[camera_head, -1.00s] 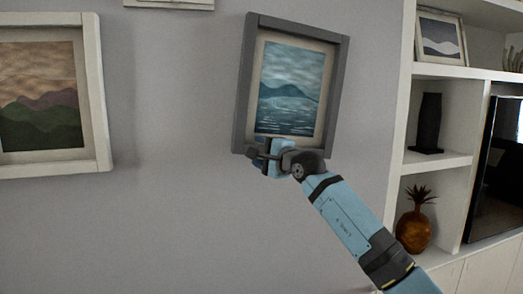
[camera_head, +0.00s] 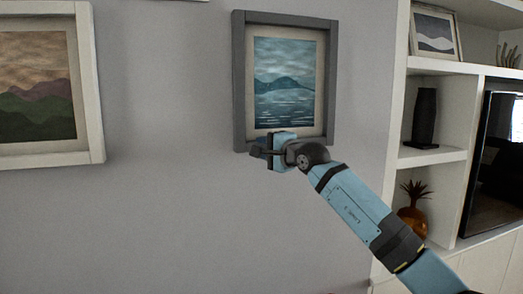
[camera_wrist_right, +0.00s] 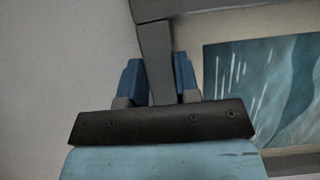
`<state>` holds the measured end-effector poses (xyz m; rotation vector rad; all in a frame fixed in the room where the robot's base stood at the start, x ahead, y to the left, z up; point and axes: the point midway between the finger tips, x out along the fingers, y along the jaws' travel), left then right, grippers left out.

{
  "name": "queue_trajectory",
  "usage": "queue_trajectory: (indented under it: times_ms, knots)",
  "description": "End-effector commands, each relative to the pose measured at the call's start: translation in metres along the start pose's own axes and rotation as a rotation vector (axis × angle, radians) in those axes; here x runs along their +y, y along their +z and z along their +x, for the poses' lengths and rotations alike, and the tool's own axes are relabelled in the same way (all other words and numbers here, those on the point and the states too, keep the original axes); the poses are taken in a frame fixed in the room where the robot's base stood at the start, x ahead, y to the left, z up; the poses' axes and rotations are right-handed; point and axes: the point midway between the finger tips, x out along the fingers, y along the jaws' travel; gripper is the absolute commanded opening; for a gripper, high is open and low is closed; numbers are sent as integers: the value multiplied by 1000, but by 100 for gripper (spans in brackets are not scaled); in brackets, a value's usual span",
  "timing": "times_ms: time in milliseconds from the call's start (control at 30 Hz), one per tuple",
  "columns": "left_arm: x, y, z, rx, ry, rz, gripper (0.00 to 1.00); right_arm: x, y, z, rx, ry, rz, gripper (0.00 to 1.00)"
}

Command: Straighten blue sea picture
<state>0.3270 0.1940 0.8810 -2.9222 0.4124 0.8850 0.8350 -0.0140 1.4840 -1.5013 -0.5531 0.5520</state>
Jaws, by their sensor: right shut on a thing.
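The blue sea picture (camera_head: 238,85) hangs on the wall in a dark grey frame with a cream mat. It shows blue water and a hill, and it hangs close to upright in the head view. My right gripper (camera_head: 262,151) is at the lower left of the frame, shut on its bottom edge. In the right wrist view, the blue fingers of the gripper (camera_wrist_right: 158,82) stand on either side of a grey frame bar (camera_wrist_right: 155,60). Part of the bottom edge is hidden behind the gripper. My left gripper is not in view.
A white-framed hill picture (camera_head: 92,80) hangs to the left. White shelves (camera_head: 430,65) at the right hold a framed picture (camera_head: 434,32), a dark vase (camera_head: 424,118) and a pineapple ornament (camera_head: 413,215). The wall between the two hanging pictures is clear.

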Motion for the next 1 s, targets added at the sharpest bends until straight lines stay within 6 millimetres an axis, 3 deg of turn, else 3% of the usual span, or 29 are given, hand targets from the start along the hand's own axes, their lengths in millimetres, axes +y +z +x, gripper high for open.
queue_trajectory:
  times_ms: [67, 100, 200, 567, 667, 1000]
  knots:
    - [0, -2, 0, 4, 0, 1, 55, 0, 0, 0, 0, 0, 1, 6]
    - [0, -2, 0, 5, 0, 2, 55, 0, 0, 0, 0, 0, 2, 39]
    - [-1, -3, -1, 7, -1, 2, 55, 0, 0, 0, 0, 0, 2, 55]
    - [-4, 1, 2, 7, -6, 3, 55, 1, 0, -8, 0, 0, 2, 55]
    - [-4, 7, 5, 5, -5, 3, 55, 3, -1, -23, 0, -2, 0, 55]
    - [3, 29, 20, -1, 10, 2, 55, 3, -1, -99, 1, -1, -1, 55]
